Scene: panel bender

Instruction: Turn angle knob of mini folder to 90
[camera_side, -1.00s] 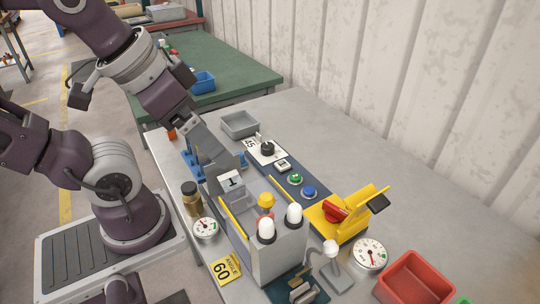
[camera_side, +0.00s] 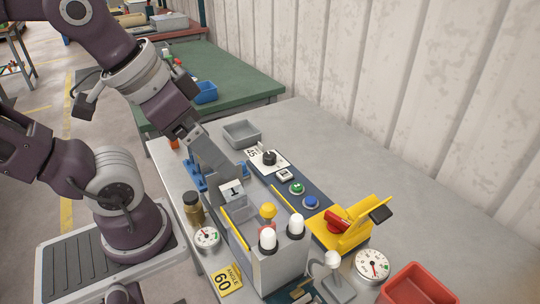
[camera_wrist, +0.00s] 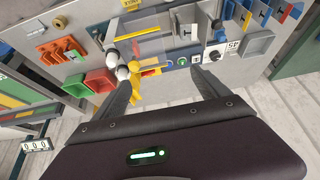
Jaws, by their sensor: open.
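The black angle knob (camera_side: 269,157) sits on a white plate marked 45 at the far end of a dark blue panel (camera_side: 321,211). It also shows in the wrist view (camera_wrist: 214,54), right of my fingers. The exact direction of its pointer is too small to read. A yellow card (camera_side: 226,280) reads ANGLE 60. My gripper (camera_wrist: 160,78) is open and empty, with its two fingers spread apart. In the side view its grey finger (camera_side: 216,158) stands left of the knob, apart from it, partly hiding the area behind the grey machine block.
A green button (camera_side: 297,188) and a blue button (camera_side: 311,202) lie along the panel. White domes (camera_side: 268,238) and a yellow knob (camera_side: 268,211) stand nearby. A yellow clamp (camera_side: 352,225), gauge (camera_side: 372,265) and red bin (camera_side: 414,287) are at right. Table beyond the panel is clear.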

